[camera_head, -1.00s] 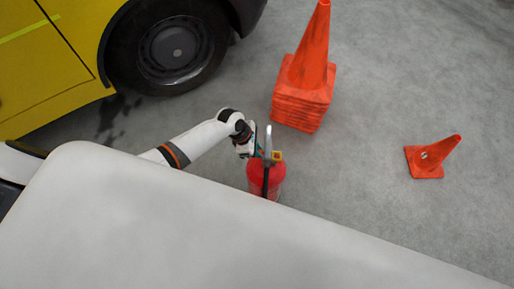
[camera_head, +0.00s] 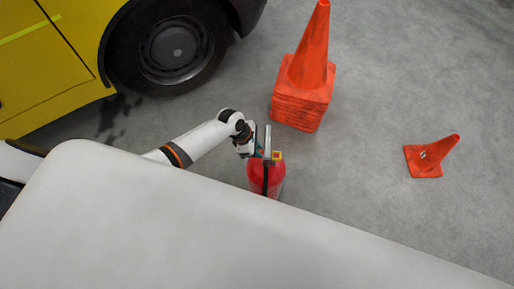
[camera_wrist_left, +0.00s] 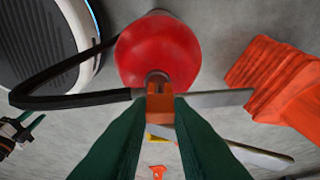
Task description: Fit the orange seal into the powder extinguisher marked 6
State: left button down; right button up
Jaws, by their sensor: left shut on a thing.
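The red extinguisher (camera_head: 258,177) stands upright on the floor beside my body; it also shows from above in the left wrist view (camera_wrist_left: 158,52). Its black hose (camera_wrist_left: 75,101) bends to the left and grey handle levers (camera_wrist_left: 222,98) point right. I cannot read a 6 on it. My left gripper (camera_wrist_left: 159,112) is at its top, with green fingers shut on the orange seal (camera_wrist_left: 160,101). The seal is at the extinguisher's neck and levers; I cannot tell whether it is seated. My right gripper (camera_wrist_left: 31,119) shows at the left edge of the wrist view, empty, its tips apart.
A stack of orange cones (camera_head: 303,92) stands just beyond the extinguisher. A small orange cone (camera_head: 428,160) is farther right. A yellow vehicle (camera_head: 50,62) with a black tyre (camera_head: 175,50) is at upper left. The grey floor (camera_head: 375,80) between the cones is clear.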

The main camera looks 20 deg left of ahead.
pick_arm(q)
jog(key=c, duration=1.2)
grip_release()
jog(key=shift+c, duration=0.2)
jog(key=p+v, duration=0.3)
jog(key=v, duration=0.9)
jog(key=s+a+f+m+y, duration=0.25)
jog(key=s+f+m, duration=0.4)
jog(key=f, duration=0.45)
jog(key=s+a+f+m+y, duration=0.1)
jog(key=s+a+f+m, duration=0.5)
jog(key=f, duration=0.5)
jog(key=s+d+f+m, duration=0.1)
jog(key=s+f+m, duration=0.1)
jog(key=s, duration=0.5)
jog(key=s+d+f+m, duration=0.2)
jog(key=s+m, duration=0.3)
jog(key=s, duration=0.3)
jog(key=s+d+f+m, duration=0.1)
jog(key=s+f+m, duration=0.3)
jog(key=s, duration=0.4)
jog(key=shift+d+y, duration=0.25)
jog(key=shift+y, duration=0.2)
